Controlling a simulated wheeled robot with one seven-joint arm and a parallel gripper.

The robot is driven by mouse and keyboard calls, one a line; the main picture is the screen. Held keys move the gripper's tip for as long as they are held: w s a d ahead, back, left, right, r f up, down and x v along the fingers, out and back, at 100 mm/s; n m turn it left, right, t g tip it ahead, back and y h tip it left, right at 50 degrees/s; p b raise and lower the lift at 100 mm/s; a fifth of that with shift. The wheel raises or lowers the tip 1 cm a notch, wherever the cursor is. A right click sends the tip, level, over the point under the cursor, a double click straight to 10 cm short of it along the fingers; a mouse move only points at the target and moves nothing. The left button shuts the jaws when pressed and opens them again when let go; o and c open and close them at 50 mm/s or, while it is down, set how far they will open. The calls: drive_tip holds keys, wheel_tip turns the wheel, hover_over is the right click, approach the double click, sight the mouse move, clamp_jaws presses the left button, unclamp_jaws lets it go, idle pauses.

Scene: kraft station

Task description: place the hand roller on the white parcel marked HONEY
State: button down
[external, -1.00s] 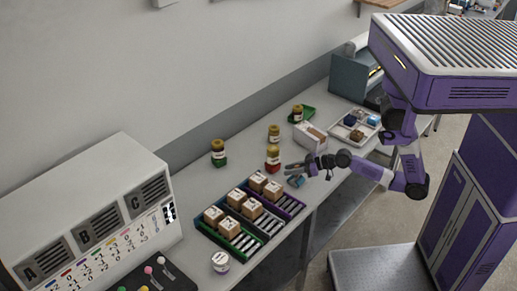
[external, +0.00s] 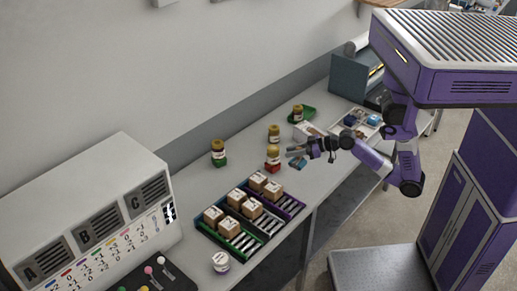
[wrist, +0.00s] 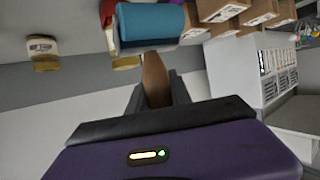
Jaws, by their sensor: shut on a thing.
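My gripper (external: 300,152) is shut on the brown handle of the hand roller (wrist: 150,22). The roller has a teal cylinder, which hangs beyond my fingers in the wrist view and shows as a small teal patch (external: 298,162) under them in the external view. It appears to be held above the table, near a jar with a red base. A white parcel (external: 303,129) sits on the table just behind my gripper and is partly hidden by it. Its marking is too small to read.
Several jars, including a green-based one (external: 218,153) and a red-based one (external: 272,158), stand along the table. Small brown boxes (external: 252,208) sit on roller racks at front. A white compartment tray (external: 374,133) lies behind my arm.

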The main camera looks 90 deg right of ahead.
drive_tip(key=d+r+m+g+h, duration=0.2)
drive_tip(key=d+r+m+h, duration=0.2)
drive_tip(key=d+r, duration=1)
drive_tip(key=s+d+r+m+g+h, duration=0.2)
drive_tip(key=s+d+r, duration=0.25)
drive_tip(key=d, duration=0.35)
drive_tip(key=s+d+r+m+g+h, duration=0.2)
drive_tip(key=s+d+r+m, duration=0.1)
drive_tip(key=s+d, duration=0.35)
drive_tip(key=shift+m+g+h, duration=0.5)
drive_tip(key=f, duration=0.7)
drive_tip(key=s+d+f, duration=0.1)
drive_tip(key=f, duration=1.4)
drive_tip(key=shift+s+d+f, duration=0.1)
drive_tip(key=shift+s+d, duration=0.1)
drive_tip(key=shift+s, duration=0.15)
